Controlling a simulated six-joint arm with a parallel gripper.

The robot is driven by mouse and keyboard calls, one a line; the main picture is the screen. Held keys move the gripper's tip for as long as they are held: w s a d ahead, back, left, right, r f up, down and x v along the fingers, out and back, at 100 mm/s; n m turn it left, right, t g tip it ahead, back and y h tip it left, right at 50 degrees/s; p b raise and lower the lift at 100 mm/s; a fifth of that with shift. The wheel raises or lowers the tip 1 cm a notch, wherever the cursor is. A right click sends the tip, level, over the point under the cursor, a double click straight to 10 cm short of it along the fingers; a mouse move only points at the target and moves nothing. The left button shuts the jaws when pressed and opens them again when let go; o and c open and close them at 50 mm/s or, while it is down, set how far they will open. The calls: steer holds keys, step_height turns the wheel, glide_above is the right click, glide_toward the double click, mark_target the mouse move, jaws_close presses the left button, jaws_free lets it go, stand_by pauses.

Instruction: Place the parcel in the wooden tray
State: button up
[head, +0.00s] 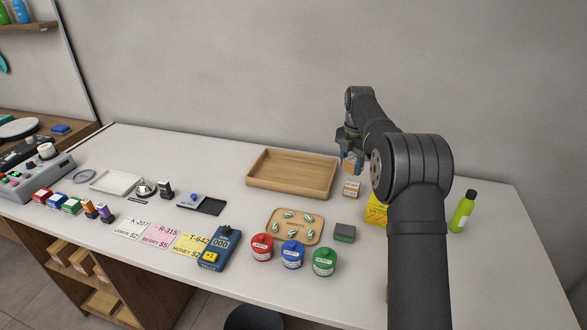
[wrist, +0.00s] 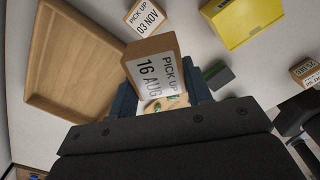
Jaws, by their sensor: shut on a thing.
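My gripper (head: 350,154) is shut on a small brown parcel (head: 353,166) and holds it above the counter, just right of the wooden tray. In the wrist view the held parcel (wrist: 158,74) has a white label reading "PICK UP 16 AUG" and sits between the dark jaws. The wooden tray (head: 285,188) is shallow, rectangular and empty on the counter. It also shows at the left in the wrist view (wrist: 80,62). A second parcel, labelled "PICK UP 03 NOV" in the wrist view (wrist: 146,17), stands on the counter beside the tray (head: 351,188).
A yellow box (head: 376,210) stands partly hidden behind my arm, with a green bottle (head: 463,213) further right. In front are a wooden board with several wrapped sweets (head: 295,240), a grey-green block (head: 344,233) and red, blue and green jars (head: 292,255). A wall rises behind the tray.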

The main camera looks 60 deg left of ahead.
steer(key=s+a+n, duration=0.4)
steer(key=n, duration=0.3)
glide_toward(296, 180)
steer(key=d, duration=0.1)
steer(key=s+d+f, duration=0.2)
steer(key=d, duration=0.1)
steer(key=shift+f, duration=0.2)
steer(key=shift+s+f, duration=0.1)
steer(key=shift+f, duration=1.9)
steer(key=shift+f, duration=0.15)
steer(key=o, duration=1)
